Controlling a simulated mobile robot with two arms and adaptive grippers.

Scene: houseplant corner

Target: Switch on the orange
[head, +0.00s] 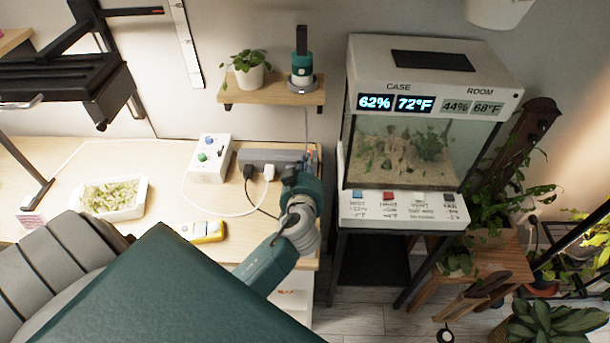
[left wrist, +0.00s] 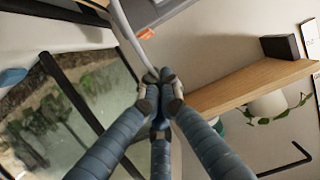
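An orange piece (left wrist: 146,33) shows on the edge of a grey body at the top of the left wrist view, apart from my fingertips. That body looks like the grey power strip (head: 262,157) on the bench in the head view. I cannot make out the orange piece's position there. My left gripper (head: 290,178) is at the right end of the strip. In the left wrist view, its blue fingers (left wrist: 160,80) come together at the tips. A grey cable (left wrist: 130,35) runs to the fingertips; I cannot tell whether they touch it. My right gripper is not in view.
Black and white plugs (head: 268,172) are in the strip. A white box with knobs (head: 211,158), a yellow meter (head: 207,231) and a sprout tray (head: 113,212) are to the left. A wooden shelf (head: 270,97) is above; a glass terrarium (head: 405,150) is right.

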